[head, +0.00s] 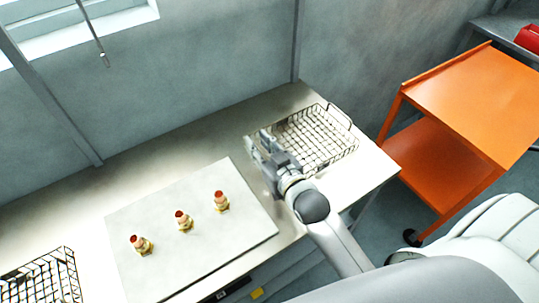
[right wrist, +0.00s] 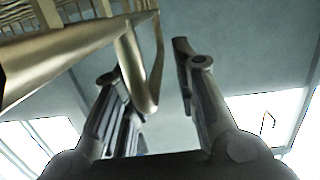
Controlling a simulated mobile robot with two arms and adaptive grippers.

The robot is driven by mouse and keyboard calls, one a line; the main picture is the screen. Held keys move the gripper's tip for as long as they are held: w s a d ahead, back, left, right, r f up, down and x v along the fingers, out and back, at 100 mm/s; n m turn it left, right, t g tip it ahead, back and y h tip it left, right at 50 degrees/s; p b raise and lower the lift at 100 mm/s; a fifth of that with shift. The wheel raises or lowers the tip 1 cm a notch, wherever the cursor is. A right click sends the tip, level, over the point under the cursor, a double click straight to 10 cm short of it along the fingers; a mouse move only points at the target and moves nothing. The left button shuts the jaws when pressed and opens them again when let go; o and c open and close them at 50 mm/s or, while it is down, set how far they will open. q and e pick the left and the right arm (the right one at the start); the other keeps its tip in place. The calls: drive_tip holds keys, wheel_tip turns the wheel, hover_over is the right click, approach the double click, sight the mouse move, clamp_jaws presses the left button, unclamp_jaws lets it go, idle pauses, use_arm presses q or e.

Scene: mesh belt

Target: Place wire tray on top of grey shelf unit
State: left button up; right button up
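A wire tray (head: 318,153) of dark mesh lies on the right end of the pale table. My right gripper (head: 258,148) is at the tray's left side, with its fingers apart. In the right wrist view the open fingers (right wrist: 155,85) show close up, and a bent wire of the tray (right wrist: 138,70) passes close to the left finger. I cannot tell whether they touch. A grey piece of furniture (head: 487,28), partly cut off at the top right, may be the grey shelf unit. My left gripper is not in view.
A pale board (head: 160,225) on the table (head: 90,195) carries three brass fittings with red tops (head: 182,220). A second wire tray (head: 45,280) is at the lower left. An orange cart (head: 470,90) stands right of the table. A red object (head: 528,38) rests on the grey furniture.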

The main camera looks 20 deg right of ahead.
drive_tip(key=s, duration=0.3)
drive_tip(key=s+r+b, duration=0.1)
drive_tip(key=s, duration=0.3)
drive_tip(key=s+d+b, duration=0.1)
drive_tip(key=s, duration=0.2)
drive_tip(key=shift+s+r, duration=0.15)
drive_tip(key=shift+r, duration=0.05)
drive_tip(key=shift+s+d+r, duration=0.1)
drive_tip(key=shift+s+r, duration=0.1)
drive_tip(key=shift+s, duration=0.55)
